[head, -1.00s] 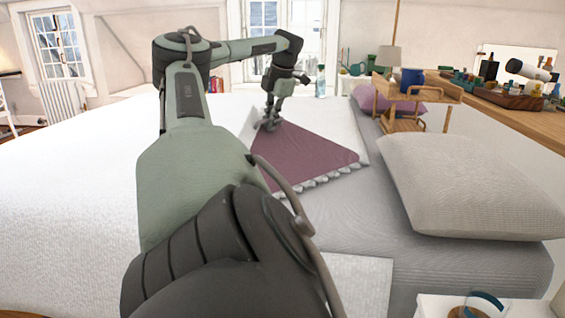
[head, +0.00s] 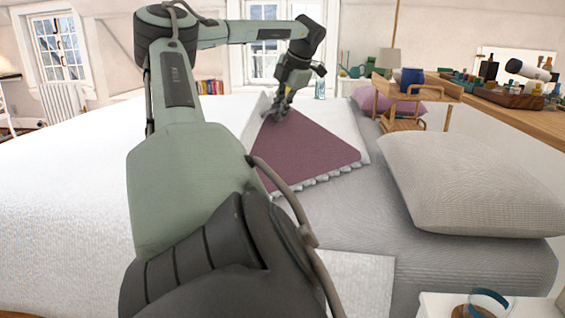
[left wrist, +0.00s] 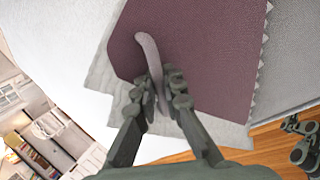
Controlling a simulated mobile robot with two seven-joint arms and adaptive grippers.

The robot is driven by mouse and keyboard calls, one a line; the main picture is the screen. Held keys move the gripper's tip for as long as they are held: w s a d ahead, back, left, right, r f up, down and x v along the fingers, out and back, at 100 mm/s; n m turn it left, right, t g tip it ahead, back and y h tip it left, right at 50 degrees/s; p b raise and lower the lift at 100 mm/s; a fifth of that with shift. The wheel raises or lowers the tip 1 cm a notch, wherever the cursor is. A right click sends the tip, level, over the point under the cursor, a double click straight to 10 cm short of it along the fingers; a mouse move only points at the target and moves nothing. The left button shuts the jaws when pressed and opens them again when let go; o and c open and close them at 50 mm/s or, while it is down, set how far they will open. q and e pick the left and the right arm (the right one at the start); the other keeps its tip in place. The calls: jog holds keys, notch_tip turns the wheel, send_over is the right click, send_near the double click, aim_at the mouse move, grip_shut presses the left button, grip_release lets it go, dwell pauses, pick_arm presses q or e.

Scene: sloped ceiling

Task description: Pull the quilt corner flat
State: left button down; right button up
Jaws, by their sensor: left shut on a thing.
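The quilt (head: 70,165) is white on the bed. One corner is folded over and shows a plum underside (head: 305,152) with a scalloped edge. My left gripper (head: 278,112) is at the far tip of the plum flap. In the left wrist view my left gripper (left wrist: 160,90) is shut on a narrow light-grey strip of cloth (left wrist: 148,48), which stands up between the fingers beside the plum face (left wrist: 205,50). The strip seems to be the quilt corner; its lower part is hidden by the fingers. My right gripper is not seen in the head view.
A grey pillow (head: 470,185) lies right of the flap, on the grey sheet (head: 420,265). A wooden tray stand (head: 415,92) with a blue mug (head: 411,78) stands behind, near a purple pillow (head: 370,100). Jointed dark parts show at the wrist view's right edge, unclear which.

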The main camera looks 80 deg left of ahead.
pick_arm(q)
jog(key=shift+w+d, duration=0.15)
jog(key=shift+w, duration=0.1)
jog(key=shift+w+d+r+y+b, duration=0.15)
jog(key=shift+w+d+r+b, duration=0.1)
jog(key=shift+d, duration=0.2)
jog(key=shift+w+d+r+y+b, duration=0.1)
jog(key=shift+w+d+y+b, duration=0.1)
jog(key=shift+d, duration=0.25)
jog(key=shift+d+r, duration=0.25)
jog(key=shift+d, duration=0.05)
jog(key=d, duration=0.1)
jog(key=w+d+r+y+b, duration=0.1)
jog(key=shift+w+d+g, duration=0.1)
jog(key=shift+d+g, duration=0.2)
jog(key=shift+g, duration=0.1)
jog(key=shift+d+f+b, duration=0.1)
jog(key=shift+b, duration=0.2)
